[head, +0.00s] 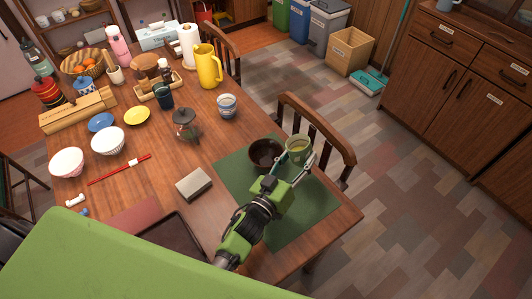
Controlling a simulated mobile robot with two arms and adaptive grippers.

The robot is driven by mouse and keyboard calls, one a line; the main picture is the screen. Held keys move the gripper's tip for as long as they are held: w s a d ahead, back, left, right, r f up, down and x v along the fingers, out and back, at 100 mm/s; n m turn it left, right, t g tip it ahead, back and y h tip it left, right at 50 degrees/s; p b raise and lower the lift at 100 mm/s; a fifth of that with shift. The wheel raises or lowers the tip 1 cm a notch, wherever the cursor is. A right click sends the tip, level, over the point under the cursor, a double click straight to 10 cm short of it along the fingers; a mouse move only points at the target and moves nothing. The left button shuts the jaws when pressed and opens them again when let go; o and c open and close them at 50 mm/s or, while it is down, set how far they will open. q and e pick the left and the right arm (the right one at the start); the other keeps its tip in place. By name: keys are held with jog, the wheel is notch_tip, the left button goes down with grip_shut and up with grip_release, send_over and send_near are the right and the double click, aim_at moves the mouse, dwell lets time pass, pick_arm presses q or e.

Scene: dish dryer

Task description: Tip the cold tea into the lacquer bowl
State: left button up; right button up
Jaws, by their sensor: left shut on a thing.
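The dark lacquer bowl (258,161) sits upright on the green mat (285,212) near the table's right end. A green cup (300,157) with pale yellowish tea in it is just to the right of the bowl, close to its rim. I cannot tell whether the two touch. My left gripper (303,167) is shut on the cup from the near side, and its arm crosses the mat. The cup looks about upright. The inside of the bowl is too dark to tell what it holds. My right gripper is out of view.
A chair (318,128) stands against the table's far right edge, behind the cup. A grey box (194,184), a small dark glass pot (186,127) and a blue-and-white cup (227,108) stand left of the mat. The mat's right part is clear.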

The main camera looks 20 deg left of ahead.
pick_arm(q)
jog(key=shift+w+a+r+n, duration=0.1)
jog(key=shift+a+r+n, duration=0.1)
jog(key=shift+r+n, duration=0.1)
jog(key=shift+a+r+n, duration=0.1)
jog(key=shift+a+n, duration=0.2)
jog(key=shift+n, duration=0.2)
jog(key=shift+a+f+n+b, duration=0.35)
jog(key=shift+a+n+b, duration=0.15)
jog(key=shift+n, duration=0.2)
jog(key=shift+w+a, duration=0.1)
jog(key=shift+n, duration=0.3)
jog(key=shift+a+r+n+t, duration=0.2)
jog(key=shift+r+n+t, duration=0.15)
jog(key=shift+n, duration=0.45)
jog(key=shift+f+n+b, duration=0.3)
jog(key=shift+n+b, duration=0.6)
jog(key=shift+n, duration=0.1)
jog(key=shift+r+n, duration=0.45)
jog(key=shift+n, duration=0.45)
jog(key=shift+f+n+t+y+b, duration=0.25)
jog(key=shift+f+n+y+b, duration=0.15)
jog(key=shift+n+b, duration=0.5)
